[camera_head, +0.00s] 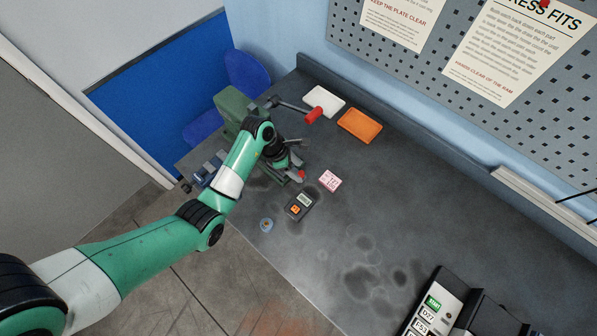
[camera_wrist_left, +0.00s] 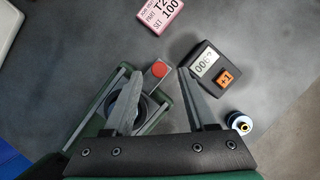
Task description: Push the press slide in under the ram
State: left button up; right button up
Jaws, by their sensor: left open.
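The green press (camera_head: 233,107) stands at the back left of the bench, with a lever ending in a red handle (camera_head: 314,115). The press slide (camera_wrist_left: 150,82) is a grey bar with a red knob; in the left wrist view its knob end points away from the green press base (camera_wrist_left: 165,122). The red knob also shows in the head view (camera_head: 301,174). My left gripper (camera_wrist_left: 158,76) is open, its fingertips apart on either side of the knob end, with no clear grip on it. Whether a finger touches the slide cannot be told. The ram is hidden. My right gripper is not in view.
A pink card (camera_head: 330,181), a dark counter with an orange button (camera_head: 299,206) and a small blue round part (camera_head: 266,225) lie close by. A white tray (camera_head: 325,101) and orange tray (camera_head: 360,125) are behind. The bench's middle is clear.

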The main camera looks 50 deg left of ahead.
pick_arm(q)
jog(key=shift+x, duration=1)
jog(key=shift+r, duration=0.1)
grip_shut()
dwell(0.6)
